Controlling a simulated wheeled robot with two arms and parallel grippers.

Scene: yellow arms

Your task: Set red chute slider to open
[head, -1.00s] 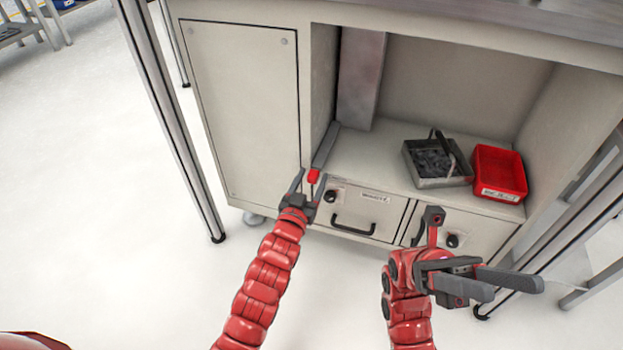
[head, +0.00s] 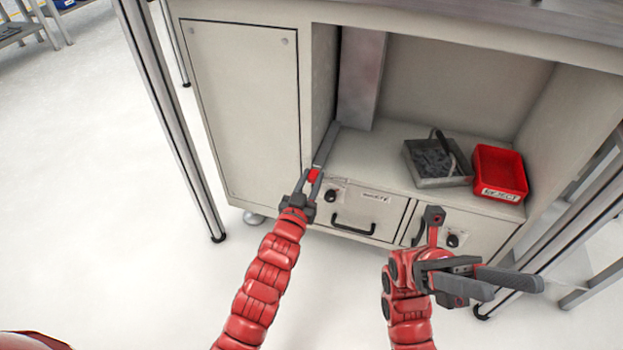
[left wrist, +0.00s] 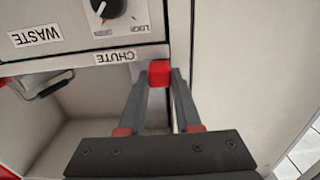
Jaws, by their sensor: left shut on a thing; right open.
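The red chute slider (head: 314,175) is a small red block at the front edge of the cabinet shelf, at the lower end of a grey rail (head: 327,146). It also shows in the left wrist view (left wrist: 159,72), beside a label reading CHUTE (left wrist: 115,57). My left gripper (head: 309,179) is shut on the slider, with a finger on each side of it; the fingers also show in the left wrist view (left wrist: 160,88). My right gripper (head: 515,285) is open and empty, in front of the right drawer and apart from the cabinet.
Below the shelf are a drawer with a black handle (head: 354,226) and a black knob (head: 331,196). A grey metal tray (head: 440,182) with dark pieces and a red bin (head: 500,171) stand on the shelf. A closed panel (head: 243,110) is at left. The floor in front is clear.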

